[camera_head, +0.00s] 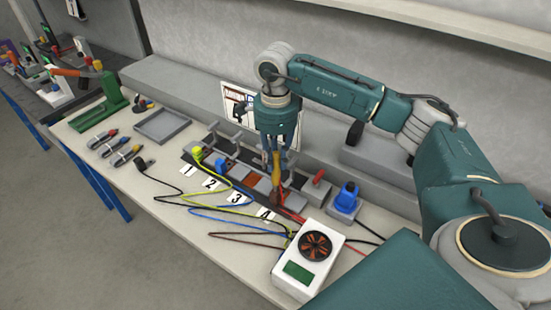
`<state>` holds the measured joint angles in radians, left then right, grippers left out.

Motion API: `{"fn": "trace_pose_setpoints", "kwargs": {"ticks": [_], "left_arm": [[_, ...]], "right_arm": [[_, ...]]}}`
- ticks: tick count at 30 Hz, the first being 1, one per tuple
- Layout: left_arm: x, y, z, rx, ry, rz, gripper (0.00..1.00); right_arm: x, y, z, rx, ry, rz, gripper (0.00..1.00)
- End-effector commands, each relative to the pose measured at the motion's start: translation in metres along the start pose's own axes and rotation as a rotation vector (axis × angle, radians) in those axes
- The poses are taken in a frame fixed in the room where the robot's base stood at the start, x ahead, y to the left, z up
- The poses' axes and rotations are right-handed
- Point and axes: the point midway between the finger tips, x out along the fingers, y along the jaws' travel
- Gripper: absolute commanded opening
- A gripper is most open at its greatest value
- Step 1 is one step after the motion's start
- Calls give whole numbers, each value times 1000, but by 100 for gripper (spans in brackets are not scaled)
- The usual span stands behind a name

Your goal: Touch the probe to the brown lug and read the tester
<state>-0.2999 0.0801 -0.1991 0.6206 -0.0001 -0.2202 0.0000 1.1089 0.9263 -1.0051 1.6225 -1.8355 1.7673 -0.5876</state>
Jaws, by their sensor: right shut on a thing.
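My right gripper (276,148) points down over the row of numbered stations, shut on a probe (276,165) with a yellow-orange handle. The probe is roughly upright, with its lower end near station 4. Whether its tip touches a lug there is too small to tell, and the brown lug is not clearly distinguishable beneath it. My left gripper is not in view.
Yellow (197,154) and blue (220,165) connectors stand at the left stations. Loose coloured wires (215,208) cross the bench front. A red-handled part (318,177) and a blue plug (347,197) stand right of the gripper. A grey tray (162,125) and green stand (100,110) are left.

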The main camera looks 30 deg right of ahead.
Motion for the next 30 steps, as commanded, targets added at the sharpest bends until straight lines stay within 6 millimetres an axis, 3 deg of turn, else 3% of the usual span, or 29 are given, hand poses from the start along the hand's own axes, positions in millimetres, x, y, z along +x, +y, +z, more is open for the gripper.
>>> {"fn": "trace_pose_setpoints", "kwargs": {"ticks": [15, 26, 30], "left_arm": [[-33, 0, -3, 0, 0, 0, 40], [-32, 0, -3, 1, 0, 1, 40], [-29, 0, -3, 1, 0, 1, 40]], "right_arm": [[-55, -1, 0, 0, -2, -3, 0], [-56, 0, 2, -10, -3, -3, 0], [-58, 11, 13, -160, -7, -13, 0]]}}
